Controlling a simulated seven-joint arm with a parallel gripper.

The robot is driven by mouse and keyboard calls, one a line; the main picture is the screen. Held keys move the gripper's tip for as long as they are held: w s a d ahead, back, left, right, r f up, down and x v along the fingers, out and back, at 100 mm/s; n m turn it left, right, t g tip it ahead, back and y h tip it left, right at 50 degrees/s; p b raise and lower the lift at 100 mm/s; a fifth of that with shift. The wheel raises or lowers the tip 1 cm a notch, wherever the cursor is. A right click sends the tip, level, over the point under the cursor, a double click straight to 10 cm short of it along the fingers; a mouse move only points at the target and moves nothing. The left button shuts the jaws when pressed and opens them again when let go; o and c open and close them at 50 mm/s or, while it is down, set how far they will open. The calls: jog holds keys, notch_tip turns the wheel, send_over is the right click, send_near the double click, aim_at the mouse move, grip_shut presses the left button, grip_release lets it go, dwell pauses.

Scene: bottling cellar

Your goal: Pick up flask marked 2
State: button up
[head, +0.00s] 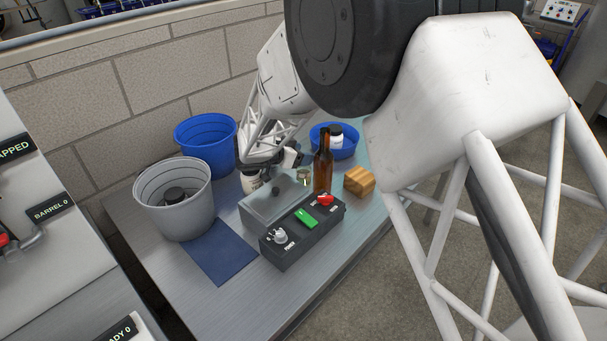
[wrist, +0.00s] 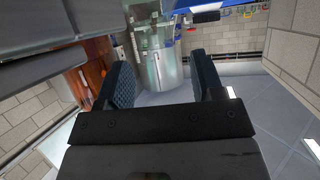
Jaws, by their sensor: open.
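No flask with a readable number 2 shows. A small pale jar or flask (head: 251,181) stands on the table, partly hidden by my arm. Another small container with a dark cap and white label (head: 336,136) is in the blue bowl (head: 347,149); its marking is too small to read. My gripper (head: 290,158) is above the table between these two, partly hidden by the arm. In the wrist view my gripper (wrist: 162,76) has its two fingers wide apart with nothing between them.
A grey bucket (head: 172,212) and blue tub (head: 205,150) stand left. A blue mat (head: 220,252) lies clear.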

aim_at(304, 171)
jog(key=shift+f, duration=0.5)
jog(key=f, duration=0.1)
jog(key=d+f, duration=0.1)
jog(key=f, duration=0.1)
jog(key=shift+w+d, duration=0.15)
jog(key=shift+w, duration=0.25)
jog(key=shift+w+d+f, duration=0.35)
jog(key=shift+d, duration=0.1)
jog(key=c, duration=0.7)
